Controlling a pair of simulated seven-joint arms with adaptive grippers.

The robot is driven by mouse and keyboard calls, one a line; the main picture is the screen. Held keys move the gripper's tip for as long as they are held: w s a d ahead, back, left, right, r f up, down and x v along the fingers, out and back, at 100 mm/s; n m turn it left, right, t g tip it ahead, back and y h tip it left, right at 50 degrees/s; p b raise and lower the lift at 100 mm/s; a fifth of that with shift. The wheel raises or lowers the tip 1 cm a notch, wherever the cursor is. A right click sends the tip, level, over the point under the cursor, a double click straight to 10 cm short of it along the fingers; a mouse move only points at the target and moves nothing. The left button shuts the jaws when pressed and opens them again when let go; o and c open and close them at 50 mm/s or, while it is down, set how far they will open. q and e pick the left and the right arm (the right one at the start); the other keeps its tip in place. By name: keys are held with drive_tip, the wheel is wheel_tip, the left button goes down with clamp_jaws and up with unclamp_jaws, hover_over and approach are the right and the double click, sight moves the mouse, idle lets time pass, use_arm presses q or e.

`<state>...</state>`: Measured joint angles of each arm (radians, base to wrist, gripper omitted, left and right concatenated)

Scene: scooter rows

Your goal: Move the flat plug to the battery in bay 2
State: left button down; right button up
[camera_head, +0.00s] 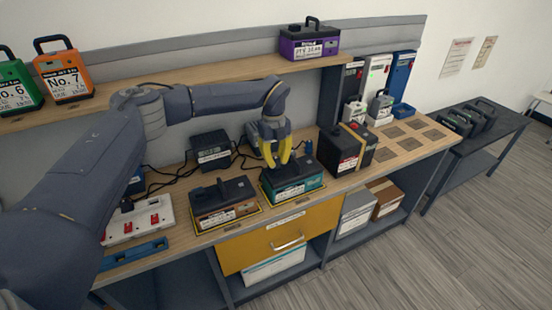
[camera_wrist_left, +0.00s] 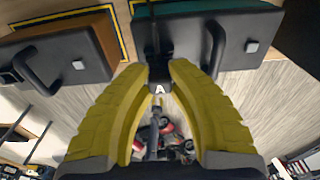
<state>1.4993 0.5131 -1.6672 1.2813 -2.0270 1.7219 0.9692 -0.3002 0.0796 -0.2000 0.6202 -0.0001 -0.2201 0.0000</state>
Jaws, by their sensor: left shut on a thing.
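My left gripper (camera_head: 277,160) has yellow fingers pointing down over the teal battery (camera_head: 296,192) on the bench. In the left wrist view the gripper (camera_wrist_left: 160,76) is shut on a small black plug (camera_wrist_left: 160,87) marked "A". The plug is at the edge of the teal battery's dark top (camera_wrist_left: 206,47); I cannot tell whether it is seated or only near. An orange-brown battery with a dark top (camera_head: 224,203) stands to the left, and also shows in the left wrist view (camera_wrist_left: 62,55). Bay numbers are not readable. My right gripper is not in view.
A black charger box (camera_head: 210,150) with loose cables stands behind the batteries. A large black battery with a yellow strap (camera_head: 347,148) stands to the right. A white panel with red switches (camera_head: 140,220) is at left. Bench with empty marked squares (camera_head: 402,143) lies at far right.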

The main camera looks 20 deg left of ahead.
use_arm(q)
drive_tip(key=shift+f, duration=0.5)
drive_tip(key=c, duration=1.2)
unclamp_jaws()
drive_tip(key=shift+c, duration=0.2)
drive_tip(key=shift+r, duration=0.15)
wheel_tip(320, 180, up, 12)
drive_tip(key=shift+w+a, duration=0.35)
drive_tip(key=shift+w, duration=0.05)
